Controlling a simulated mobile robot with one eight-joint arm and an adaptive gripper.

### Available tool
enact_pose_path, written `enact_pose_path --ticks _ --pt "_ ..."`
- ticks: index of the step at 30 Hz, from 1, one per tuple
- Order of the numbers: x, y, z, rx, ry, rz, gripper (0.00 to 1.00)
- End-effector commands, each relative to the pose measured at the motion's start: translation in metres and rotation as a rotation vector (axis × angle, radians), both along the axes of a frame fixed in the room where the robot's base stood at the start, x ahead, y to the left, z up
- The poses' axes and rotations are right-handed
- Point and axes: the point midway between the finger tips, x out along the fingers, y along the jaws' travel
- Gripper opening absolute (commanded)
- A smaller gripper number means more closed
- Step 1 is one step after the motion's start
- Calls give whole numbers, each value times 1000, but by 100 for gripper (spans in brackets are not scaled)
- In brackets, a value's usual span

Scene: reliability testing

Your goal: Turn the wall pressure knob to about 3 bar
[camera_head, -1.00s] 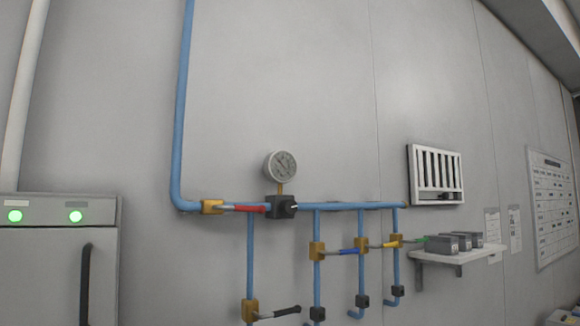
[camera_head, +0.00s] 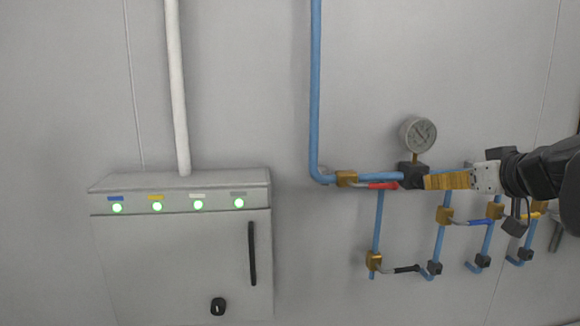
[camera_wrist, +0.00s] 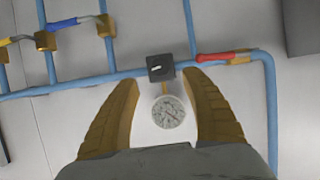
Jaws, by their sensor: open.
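The pressure knob is a black square block with a dial and white mark (camera_wrist: 160,68) on the blue pipe. In the head view the knob block (camera_head: 411,175) is partly hidden behind my gripper. The round pressure gauge (camera_head: 418,134) stands above it on a brass stem; the wrist view shows the gauge (camera_wrist: 168,112) between my fingers, too small to read. My gripper (camera_head: 428,182) has yellow-brown ribbed fingers and comes in from the right. In the wrist view my gripper (camera_wrist: 175,85) is open and empty, its fingertips pointing towards the knob on either side, apart from it.
A red-handled valve (camera_head: 382,185) sits on the pipe just left of the knob. Blue-handled (camera_head: 480,222) and black-handled (camera_head: 405,268) valves hang below. A grey cabinet (camera_head: 180,255) with green lights stands at the left. The wall above the gauge is clear.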

Motion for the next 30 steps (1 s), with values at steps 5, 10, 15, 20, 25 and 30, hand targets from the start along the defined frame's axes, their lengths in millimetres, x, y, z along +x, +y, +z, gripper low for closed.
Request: enact_pose_path --ticks 5,10,15,20,25,30 --pt "35 3 -12 0 0 4 55" --pt "62 4 -24 0 1 3 55" --pt "75 4 -31 1 0 2 55" --pt "78 4 -32 0 1 1 55" --pt "78 4 -32 0 1 1 50" --pt "78 4 -32 0 1 1 2"
